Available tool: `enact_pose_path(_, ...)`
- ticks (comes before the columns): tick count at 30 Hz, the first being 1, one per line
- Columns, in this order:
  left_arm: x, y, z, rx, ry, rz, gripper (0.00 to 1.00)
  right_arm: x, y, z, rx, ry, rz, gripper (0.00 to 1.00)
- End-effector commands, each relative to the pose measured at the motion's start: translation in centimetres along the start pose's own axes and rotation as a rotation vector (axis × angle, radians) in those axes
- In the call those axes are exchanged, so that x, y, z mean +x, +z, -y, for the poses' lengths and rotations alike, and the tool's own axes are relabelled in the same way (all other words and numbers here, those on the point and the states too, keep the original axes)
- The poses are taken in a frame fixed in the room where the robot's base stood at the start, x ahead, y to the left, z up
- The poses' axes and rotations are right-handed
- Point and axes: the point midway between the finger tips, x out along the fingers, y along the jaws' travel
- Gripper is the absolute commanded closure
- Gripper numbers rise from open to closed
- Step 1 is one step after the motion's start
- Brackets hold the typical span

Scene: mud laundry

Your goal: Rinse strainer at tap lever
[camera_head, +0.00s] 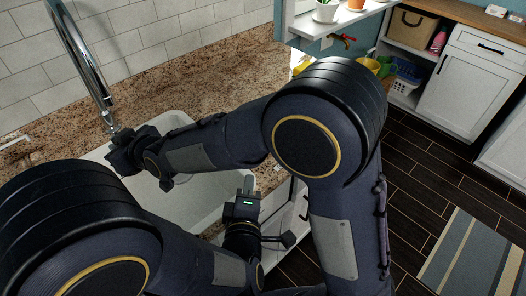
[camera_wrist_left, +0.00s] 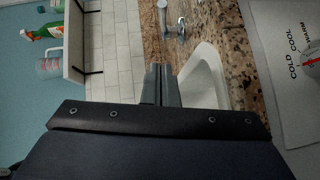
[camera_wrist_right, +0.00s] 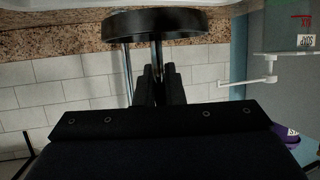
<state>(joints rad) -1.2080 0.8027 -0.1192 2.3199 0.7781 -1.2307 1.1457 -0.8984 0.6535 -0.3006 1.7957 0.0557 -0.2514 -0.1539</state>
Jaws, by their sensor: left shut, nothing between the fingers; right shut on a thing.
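My right gripper (camera_head: 113,152) is over the left part of the white sink (camera_head: 205,203), close to the tip of the chrome tap (camera_head: 83,62). In the right wrist view my right gripper (camera_wrist_right: 158,86) is shut on the thin handle of a black round thing (camera_wrist_right: 155,23), apparently the strainer. Its round part is seen nearly edge-on, so its inside is hidden. My left gripper (camera_head: 246,190) is shut and empty near the sink's front right edge. The left wrist view shows its closed fingers (camera_wrist_left: 160,84) and chrome tap fittings (camera_wrist_left: 175,24) beyond; the lever is not clear.
Brown granite counter (camera_head: 205,80) surrounds the sink, with a white tiled wall (camera_head: 140,35) behind. A wall shelf (camera_head: 335,20) with potted plants is at the back, a red-handled tap (camera_head: 343,40) below it. A dial panel (camera_wrist_left: 295,70) is right in the left wrist view.

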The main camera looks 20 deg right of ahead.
Motion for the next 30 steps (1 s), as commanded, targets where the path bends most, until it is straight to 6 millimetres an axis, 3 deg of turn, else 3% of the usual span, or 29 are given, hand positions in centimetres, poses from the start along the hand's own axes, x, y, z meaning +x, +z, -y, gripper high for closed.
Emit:
enact_pose_path(15,9.9,-0.1,0.0,0.0,0.0,-0.002,1.0,0.0,0.0,0.0,0.0,0.0,0.0,1.0)
enact_pose_path(21,11.7,2.1,0.0,0.001,0.0,0.001,1.0,0.0,0.0,0.0,0.0,0.0,0.0,1.0)
enact_pose_path(30,12.4,2.8,0.0,0.001,-0.001,0.0,1.0,0.0,0.0,0.0,0.0,0.0,-0.001,1.0)
